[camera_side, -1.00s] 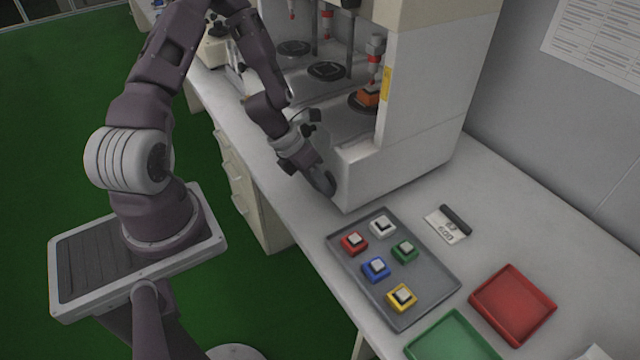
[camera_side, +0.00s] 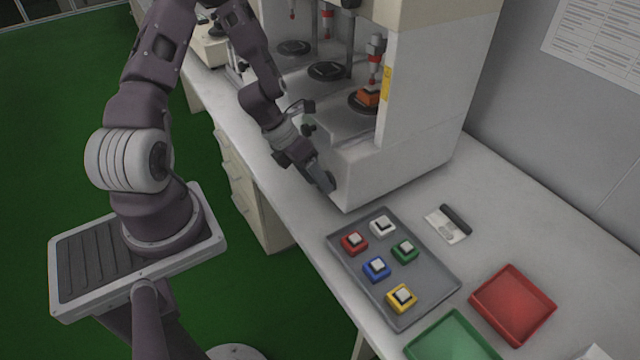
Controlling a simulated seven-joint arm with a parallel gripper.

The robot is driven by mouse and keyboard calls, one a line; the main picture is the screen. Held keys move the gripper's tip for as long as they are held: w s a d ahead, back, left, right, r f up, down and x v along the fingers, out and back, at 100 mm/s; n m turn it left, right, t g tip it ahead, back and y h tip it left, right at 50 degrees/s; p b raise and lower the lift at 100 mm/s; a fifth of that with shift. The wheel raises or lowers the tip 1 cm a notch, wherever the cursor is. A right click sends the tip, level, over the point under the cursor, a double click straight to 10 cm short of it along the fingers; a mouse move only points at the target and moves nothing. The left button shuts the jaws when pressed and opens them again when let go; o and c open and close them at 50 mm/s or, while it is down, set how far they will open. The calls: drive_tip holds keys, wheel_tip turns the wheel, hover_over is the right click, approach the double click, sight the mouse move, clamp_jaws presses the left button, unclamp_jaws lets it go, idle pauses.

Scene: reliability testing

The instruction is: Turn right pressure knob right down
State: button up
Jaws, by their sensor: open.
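The white test machine (camera_side: 408,165) stands on the bench at the upper middle. My gripper (camera_side: 328,183) is at the lower front of the machine, near its right end, pointing down and to the right. The fingers are open, and no object shows between them. The right pressure knob cannot be made out; the gripper and wrist cover part of the machine's front face. I cannot tell whether the fingers touch the machine. An orange switch (camera_side: 369,96) sits under the rightmost red-tipped plunger (camera_side: 374,60).
A grey tray (camera_side: 434,262) with several coloured switches lies right of the gripper. A red tray (camera_side: 512,304) and a green tray (camera_side: 452,338) are at the lower right. A black-handled object (camera_side: 455,219) lies by the machine. The bench front edge passes beneath the arm.

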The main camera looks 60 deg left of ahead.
drive_tip(key=v, duration=0.5)
drive_tip(key=shift+d, duration=0.1)
